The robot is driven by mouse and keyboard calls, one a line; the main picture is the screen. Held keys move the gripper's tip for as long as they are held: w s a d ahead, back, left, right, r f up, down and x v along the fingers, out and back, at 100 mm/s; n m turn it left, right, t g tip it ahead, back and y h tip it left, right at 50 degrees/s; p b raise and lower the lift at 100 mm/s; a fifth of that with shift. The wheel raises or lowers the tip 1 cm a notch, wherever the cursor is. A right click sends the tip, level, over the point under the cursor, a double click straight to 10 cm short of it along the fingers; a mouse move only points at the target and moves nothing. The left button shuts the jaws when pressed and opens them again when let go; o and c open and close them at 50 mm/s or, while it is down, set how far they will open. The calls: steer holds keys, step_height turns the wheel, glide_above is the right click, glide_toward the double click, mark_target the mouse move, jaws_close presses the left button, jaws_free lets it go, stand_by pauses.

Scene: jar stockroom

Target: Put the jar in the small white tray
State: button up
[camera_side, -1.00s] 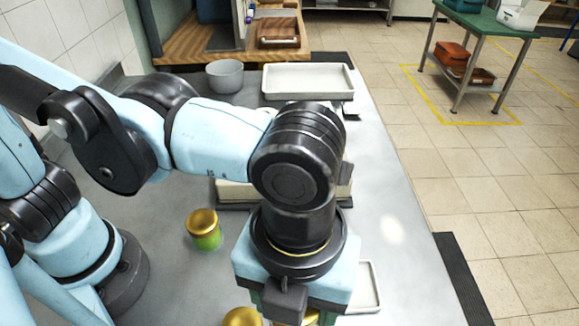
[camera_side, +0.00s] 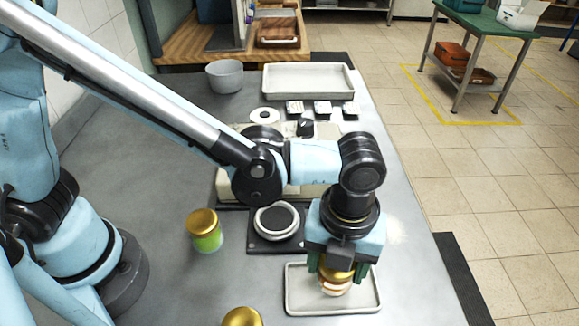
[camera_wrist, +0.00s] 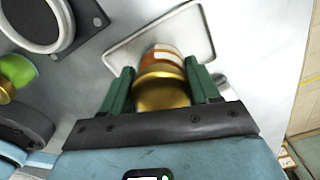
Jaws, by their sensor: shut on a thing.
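My gripper (camera_side: 338,272) is shut on a jar (camera_side: 335,287) with a gold lid and an orange-and-white body. In the wrist view the jar (camera_wrist: 161,85) sits between the two green fingers (camera_wrist: 160,88). The small white tray (camera_side: 299,306) lies on the grey counter below my gripper. In the side view the jar overlaps the inside of the tray. The tray also shows behind the jar in the wrist view (camera_wrist: 199,30). I cannot tell whether the jar's base touches the tray floor.
A gold-lidded green jar (camera_side: 207,240) stands left of a machine with a round plate (camera_side: 276,221). Another gold lid (camera_side: 242,317) shows at the bottom edge. A grey bowl (camera_side: 225,76) and large white tray (camera_side: 308,96) are at the back. The counter's right edge lies beyond the small tray.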

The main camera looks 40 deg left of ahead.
steer(key=shift+f, duration=1.2)
steer(key=shift+f, duration=0.1)
steer(key=o, duration=1.2)
